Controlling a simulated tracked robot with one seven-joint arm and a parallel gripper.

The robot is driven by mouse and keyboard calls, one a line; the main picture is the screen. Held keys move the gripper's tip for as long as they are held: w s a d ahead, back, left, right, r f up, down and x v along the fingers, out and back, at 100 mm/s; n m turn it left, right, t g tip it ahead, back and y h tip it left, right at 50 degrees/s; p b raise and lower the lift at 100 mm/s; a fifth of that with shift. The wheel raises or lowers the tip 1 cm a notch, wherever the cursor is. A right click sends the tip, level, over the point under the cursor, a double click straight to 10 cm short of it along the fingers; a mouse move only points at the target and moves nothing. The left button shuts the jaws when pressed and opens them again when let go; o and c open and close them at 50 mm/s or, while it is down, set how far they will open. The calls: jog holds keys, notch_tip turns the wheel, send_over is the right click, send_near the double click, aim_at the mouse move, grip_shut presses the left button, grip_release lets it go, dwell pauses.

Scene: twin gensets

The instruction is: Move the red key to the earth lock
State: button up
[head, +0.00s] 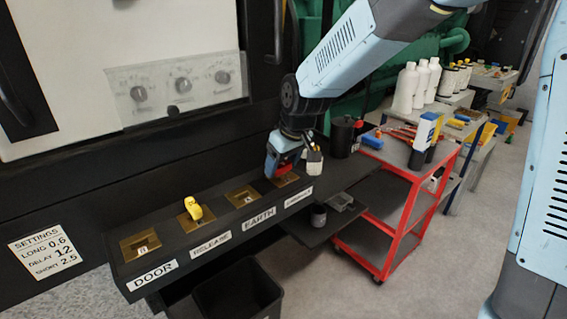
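A black sloping panel holds a row of brass lock plates. The labels read DOOR (153,275), RELEASE (211,244), EARTH (259,219) and a fourth too small to read (299,197). The earth lock (244,196) shows no key in it. A yellow key (194,208) stands in the release lock (188,222). My gripper (279,172) points down at the fourth lock plate (290,180), right of the earth lock. Red shows between and beside its fingers, seemingly the red key (286,169), mostly hidden. I cannot tell whether the fingers are closed on it.
A holder with pens (314,162) and a black canister (342,137) stand just right of my gripper. A low shelf (325,225) with a small cup is below. A red-framed trolley (408,195) stands right. An open black bin (236,290) is under the panel.

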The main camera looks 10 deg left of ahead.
aim_at(283, 163)
jog(key=c, duration=0.7)
jog(key=shift+r, duration=2.55)
jog(key=s+a, duration=0.2)
jog(key=s, duration=0.1)
jog(key=s+a, duration=0.6)
jog(key=shift+s, duration=0.1)
jog(key=shift+f, duration=0.25)
jog(key=shift+f, duration=0.8)
jog(key=shift+d+f+m, duration=0.1)
jog(key=shift+f+m, duration=0.2)
jog(key=shift+f, duration=1.25)
jog(key=o, duration=1.2)
